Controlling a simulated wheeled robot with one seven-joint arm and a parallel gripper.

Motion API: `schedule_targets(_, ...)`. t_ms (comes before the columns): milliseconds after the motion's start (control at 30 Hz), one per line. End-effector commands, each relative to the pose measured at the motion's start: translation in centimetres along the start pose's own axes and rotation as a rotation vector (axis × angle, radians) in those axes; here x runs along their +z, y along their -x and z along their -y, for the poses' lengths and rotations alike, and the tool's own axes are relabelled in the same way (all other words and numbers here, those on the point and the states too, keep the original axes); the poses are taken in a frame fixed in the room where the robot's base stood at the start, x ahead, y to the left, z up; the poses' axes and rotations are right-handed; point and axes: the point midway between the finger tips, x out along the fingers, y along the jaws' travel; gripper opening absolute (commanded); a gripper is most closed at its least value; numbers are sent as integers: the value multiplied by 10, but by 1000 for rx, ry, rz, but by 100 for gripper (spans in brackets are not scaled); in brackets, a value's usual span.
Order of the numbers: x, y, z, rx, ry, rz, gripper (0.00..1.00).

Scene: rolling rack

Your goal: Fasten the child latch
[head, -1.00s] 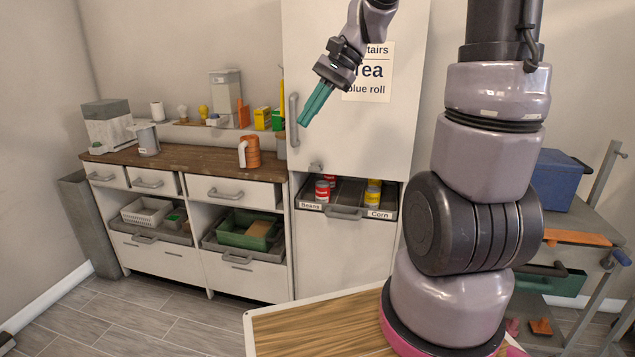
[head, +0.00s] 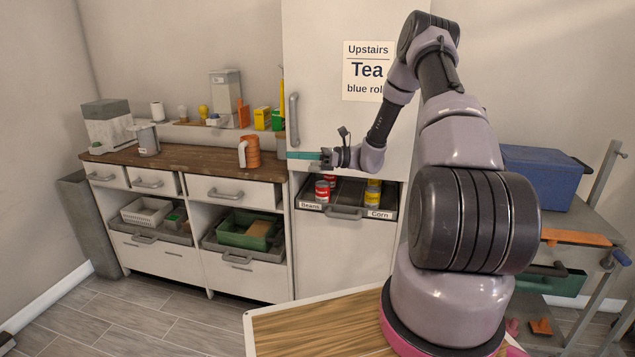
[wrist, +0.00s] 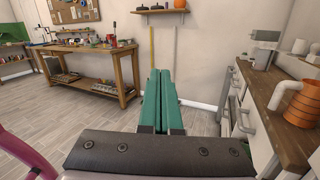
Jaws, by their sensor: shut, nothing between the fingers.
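The tall white cabinet door (head: 345,30) stands closed with its grey bar handle (head: 293,118) on the left edge. My gripper (head: 291,155) lies sideways across the door's lower left part, below the handle, with its teal fingers pointing left. In the wrist view the fingers (wrist: 160,75) are pressed together with nothing between them. The small grey latch at the door's bottom edge is hidden behind my gripper in the head view, and I cannot make it out in the wrist view. I cannot tell whether the fingers touch the door.
Below the door, an open-fronted drawer (head: 345,213) holds red and yellow cans. A wooden counter (head: 185,160) with an orange mug (head: 249,152) stands to the left; it also shows at the right of the wrist view (wrist: 290,130).

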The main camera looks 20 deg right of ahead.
Motion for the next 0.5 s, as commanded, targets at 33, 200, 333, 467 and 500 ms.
schedule_targets(33, -14, 8, 10, -38, -42, 55, 0)
schedule_targets(200, -54, 34, 41, -171, -159, 242, 0)
schedule_targets(333, -90, 59, 61, -281, -243, 386, 0)
schedule_targets(467, -129, 86, 76, -397, -321, 530, 0)
schedule_targets(500, -141, 95, 79, -432, -343, 573, 0)
